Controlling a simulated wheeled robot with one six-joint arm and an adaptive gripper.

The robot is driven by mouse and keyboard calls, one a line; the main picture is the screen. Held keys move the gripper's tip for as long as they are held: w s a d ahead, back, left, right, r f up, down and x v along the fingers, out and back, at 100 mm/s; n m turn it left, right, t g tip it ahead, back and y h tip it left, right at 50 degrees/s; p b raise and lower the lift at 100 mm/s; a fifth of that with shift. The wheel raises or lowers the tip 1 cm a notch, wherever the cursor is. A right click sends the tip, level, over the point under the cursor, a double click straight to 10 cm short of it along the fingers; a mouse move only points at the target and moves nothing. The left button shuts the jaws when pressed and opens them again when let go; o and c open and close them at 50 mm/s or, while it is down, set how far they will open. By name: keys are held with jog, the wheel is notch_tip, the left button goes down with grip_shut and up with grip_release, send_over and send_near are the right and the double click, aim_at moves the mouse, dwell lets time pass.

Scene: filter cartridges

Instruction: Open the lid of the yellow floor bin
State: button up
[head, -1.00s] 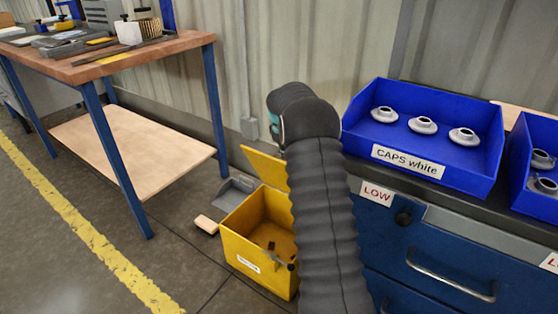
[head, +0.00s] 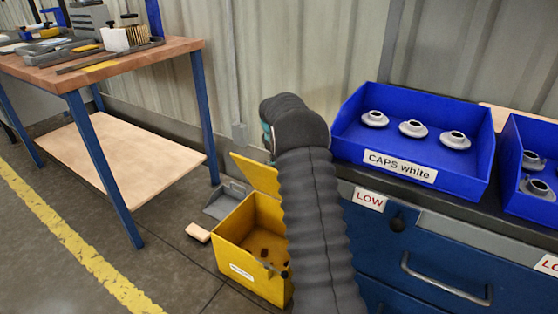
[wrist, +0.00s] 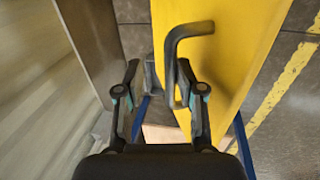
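The yellow floor bin (head: 240,261) stands on the floor beside the blue cabinet. Its yellow lid (head: 258,174) stands raised and tilted at the back, so the bin's inside shows, with several small dark pieces in it. In the wrist view the lid (wrist: 225,75) fills the upper middle and right, with a bent grey handle (wrist: 171,65) on it. My gripper (wrist: 158,64) is open; the handle's lower end lies between the fingers, close to the right one. I cannot tell whether they touch. In the head view my arm hides the gripper and part of the bin.
A grey dustpan (head: 226,198) and a small wooden block (head: 198,232) lie left of the bin. A workbench (head: 135,60) stands further left. A blue caps tray (head: 470,170) sits on the cabinet (head: 420,255) to the right. Floor is clear in front of the workbench.

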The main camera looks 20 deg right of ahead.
notch_tip(320, 180, up, 12)
jog(key=s+a, duration=0.1)
jog(key=a, duration=0.1)
jog(key=shift+f, duration=0.2)
dwell(0.4)
jog(key=shift+s+a, duration=0.1)
jog(key=shift+a, duration=0.05)
